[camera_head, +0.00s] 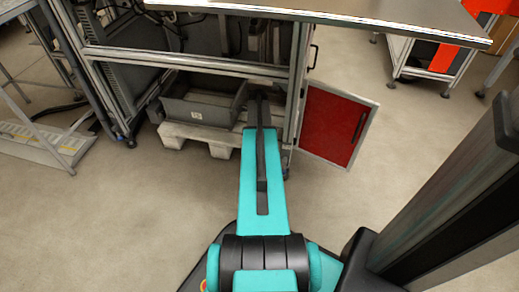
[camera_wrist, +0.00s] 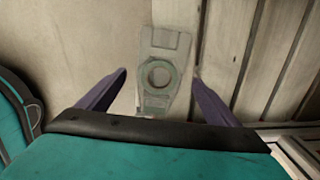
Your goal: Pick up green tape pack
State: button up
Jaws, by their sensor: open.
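A pale grey-green flat pack (camera_wrist: 165,45) with a round ring in its middle lies in the wrist view, seen from above. It looks like the green tape pack, though its colour is faint. My gripper (camera_wrist: 159,72) is open, with one dark finger on either side of the pack's lower part. I see no finger closed on it, and I cannot tell how far above it the fingers are. In the head view my arm reaches under the bench, and the gripper and the pack cannot be made out there.
Wooden planks (camera_wrist: 265,50) run along the right of the pack. In the head view a grey bin (camera_head: 197,111) sits on a pallet (camera_head: 176,134) left of my arm. Bench posts and an open red door (camera_head: 331,125) stand to the right. The floor in front is clear.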

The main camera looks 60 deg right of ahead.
jog(key=shift+f+b, duration=0.5)
jog(key=shift+f, duration=0.95)
jog(key=c, duration=1.3)
jog(key=shift+o, duration=0.2)
jog(key=shift+r, duration=0.15)
jog(key=shift+r+p, duration=1.1)
jog(key=shift+r, duration=0.45)
jog(key=shift+s+a+r, duration=0.15)
jog(key=shift+a+r, duration=0.15)
jog(key=s+a+p, duration=0.2)
jog(key=a, duration=0.6)
jog(key=s+a+p, duration=0.2)
jog(key=s+a, duration=0.1)
jog(key=a, duration=0.5)
jog(key=shift+a+f+p, duration=0.2)
jog(key=shift+a+p, duration=0.1)
